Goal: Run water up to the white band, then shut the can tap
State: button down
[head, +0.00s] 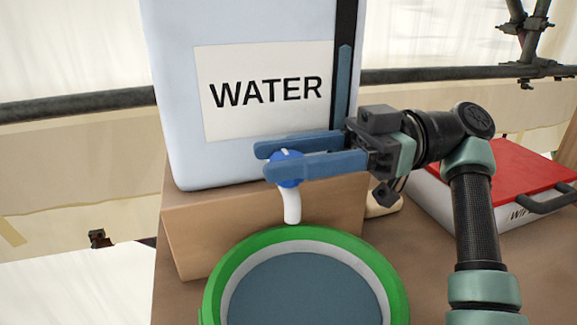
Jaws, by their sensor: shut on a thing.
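A pale blue water can (250,30) with a white WATER label (265,90) stands on a wooden block. Its blue tap knob (287,170) sits at the lower front, with a white spout (292,207) pointing down. My gripper (262,160) comes from the right, shut on the tap knob, its blue fingers on either side of it. A green bucket (222,270) stands below the spout. Inside it a pale grey-white band (240,262) rings a dark blue-grey water surface (305,292). No stream shows between spout and bucket. The bucket's lower part is out of frame.
The wooden block (205,235) carries the can on a brown table (178,295). A white box with a red lid (525,170) and dark handle stands at the right. A scaffold pipe (75,106) runs behind. A dark level strip (343,70) marks the can's right side.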

dwell(0.3)
jog(key=shift+c, duration=2.2)
grip_release()
